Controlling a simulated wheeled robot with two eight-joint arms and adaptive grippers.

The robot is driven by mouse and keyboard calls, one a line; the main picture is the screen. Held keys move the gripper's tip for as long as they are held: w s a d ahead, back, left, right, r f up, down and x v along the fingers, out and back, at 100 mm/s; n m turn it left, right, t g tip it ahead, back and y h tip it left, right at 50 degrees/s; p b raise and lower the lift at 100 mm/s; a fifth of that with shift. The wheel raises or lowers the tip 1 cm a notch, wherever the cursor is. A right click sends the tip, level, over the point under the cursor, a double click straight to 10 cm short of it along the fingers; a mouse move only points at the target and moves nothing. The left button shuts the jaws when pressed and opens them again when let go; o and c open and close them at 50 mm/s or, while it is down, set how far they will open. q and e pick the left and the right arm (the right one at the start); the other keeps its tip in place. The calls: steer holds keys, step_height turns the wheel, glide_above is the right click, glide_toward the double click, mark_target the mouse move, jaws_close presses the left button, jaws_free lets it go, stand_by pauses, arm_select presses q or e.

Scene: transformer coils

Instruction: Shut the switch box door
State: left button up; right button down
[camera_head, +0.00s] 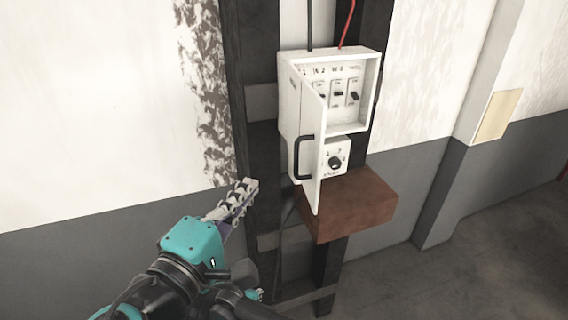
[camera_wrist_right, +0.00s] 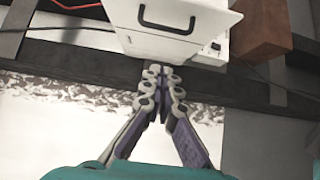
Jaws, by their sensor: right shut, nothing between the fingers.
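The white switch box (camera_head: 289,105) hangs on a dark post in the head view. Its door (camera_head: 312,150) stands open, swung out from the left side, with a black handle (camera_head: 302,158) on its outer face. Several switches and a black knob (camera_head: 336,162) show inside and below the opening. My right gripper (camera_head: 249,188) is shut and empty, to the left of the door and apart from it. In the right wrist view the shut fingertips (camera_wrist_right: 161,80) lie just below the white box, and the handle (camera_wrist_right: 167,22) shows beyond them. My left gripper is not in view.
A brown block (camera_head: 350,205) sits under the box on the post. Black and red cables (camera_head: 347,22) run up from the box top. A beige panel (camera_head: 497,115) is on the wall at right. The floor at right is clear.

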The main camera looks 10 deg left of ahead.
steer(key=w+d+p, duration=0.1)
steer(key=w+d, duration=0.3)
steer(key=w, duration=0.4)
steer(key=shift+d, duration=0.15)
steer(key=shift+p, duration=0.3)
